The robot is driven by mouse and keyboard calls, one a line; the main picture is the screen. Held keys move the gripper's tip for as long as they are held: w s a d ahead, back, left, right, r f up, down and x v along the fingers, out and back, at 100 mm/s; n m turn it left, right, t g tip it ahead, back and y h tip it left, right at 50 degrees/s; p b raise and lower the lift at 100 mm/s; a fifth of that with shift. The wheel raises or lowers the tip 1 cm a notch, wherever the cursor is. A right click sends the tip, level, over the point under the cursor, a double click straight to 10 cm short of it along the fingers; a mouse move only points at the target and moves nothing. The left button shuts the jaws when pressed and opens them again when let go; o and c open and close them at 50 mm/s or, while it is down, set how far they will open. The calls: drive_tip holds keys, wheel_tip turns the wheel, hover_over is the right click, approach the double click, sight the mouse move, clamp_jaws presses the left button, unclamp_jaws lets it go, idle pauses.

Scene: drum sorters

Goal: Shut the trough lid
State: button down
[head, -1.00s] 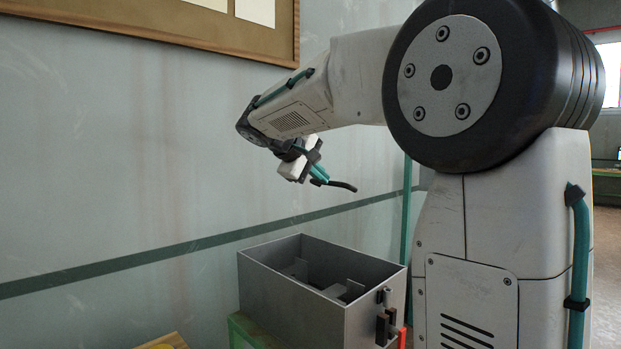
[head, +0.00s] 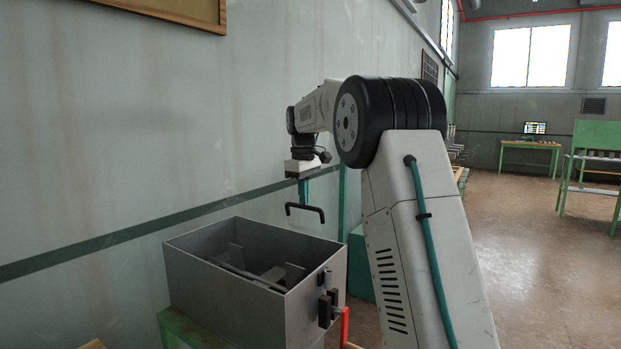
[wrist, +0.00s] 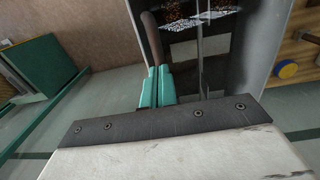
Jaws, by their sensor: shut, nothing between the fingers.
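The trough appears to be the grey metal box (head: 235,298) on a green stand in the head view. Its top is open, with upright plates inside. I cannot make out a separate lid. Black fittings (head: 325,307) sit on its right end. My gripper (head: 304,203) points down above the box's far right part, apart from it. In the wrist view, my gripper (wrist: 158,78) is beside the dark box interior (wrist: 205,45), where brown grains show.
A red upright part (head: 345,325) stands by the box's right end. The wall (head: 90,140) runs close behind the box. A green cabinet (wrist: 48,72) shows at left in the wrist view, and a blue knob (wrist: 288,70) at right. Open floor (head: 520,270) lies at right.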

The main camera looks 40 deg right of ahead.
sight(310, 216)
drive_tip(key=f, duration=0.1)
drive_tip(key=d+f+y, duration=0.1)
drive_tip(key=f, duration=0.1)
drive_tip(key=d+f+y, duration=0.1)
drive_tip(key=f, duration=0.1)
drive_tip(key=shift+w+g, duration=0.35)
drive_tip(key=shift+g, duration=0.05)
drive_tip(key=shift+d+f+y, duration=0.15)
drive_tip(key=shift+f+y, duration=0.15)
drive_tip(key=shift+f, duration=0.55)
drive_tip(key=shift+f, duration=0.15)
wheel_tip(310, 216, up, 15)
drive_tip(key=w+d, duration=0.1)
drive_tip(key=d, duration=0.1)
drive_tip(key=shift+d+f, duration=0.15)
drive_tip(key=shift+d, duration=0.2)
